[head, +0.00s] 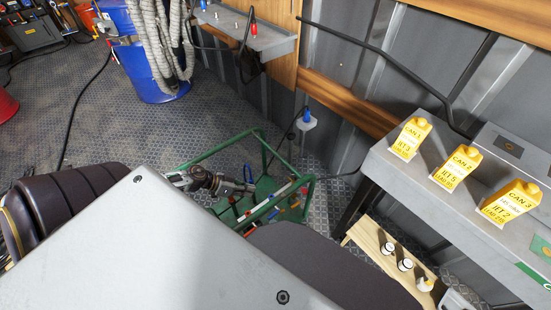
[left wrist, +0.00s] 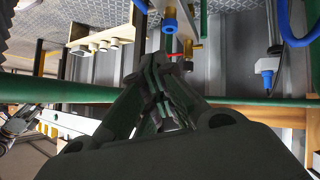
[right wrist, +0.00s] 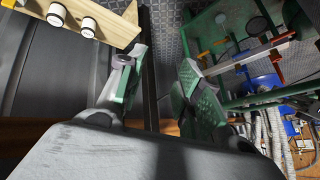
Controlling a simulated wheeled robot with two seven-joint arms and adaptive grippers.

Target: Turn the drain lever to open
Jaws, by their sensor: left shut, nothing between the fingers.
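A green frame (head: 262,146) stands on the floor in the head view, with pipes and small red, blue and yellow parts inside it. I cannot tell which part is the drain lever. My left gripper (head: 249,188) is shut and empty, over the left side of this frame. In the left wrist view its fingertips (left wrist: 160,62) are close to a small red part (left wrist: 171,56) and brass fittings (left wrist: 170,25); contact is unclear. My right gripper (right wrist: 160,68) is open and empty. In the right wrist view the green frame (right wrist: 203,20) is beyond it, at the right.
A grey bench (head: 402,178) with three yellow cans stands at the right. A wooden rack (head: 366,240) with white-capped bottles is below it. A blue drum (head: 158,90) with pale hoses stands at the back. The patterned floor (head: 110,130) between is mostly clear.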

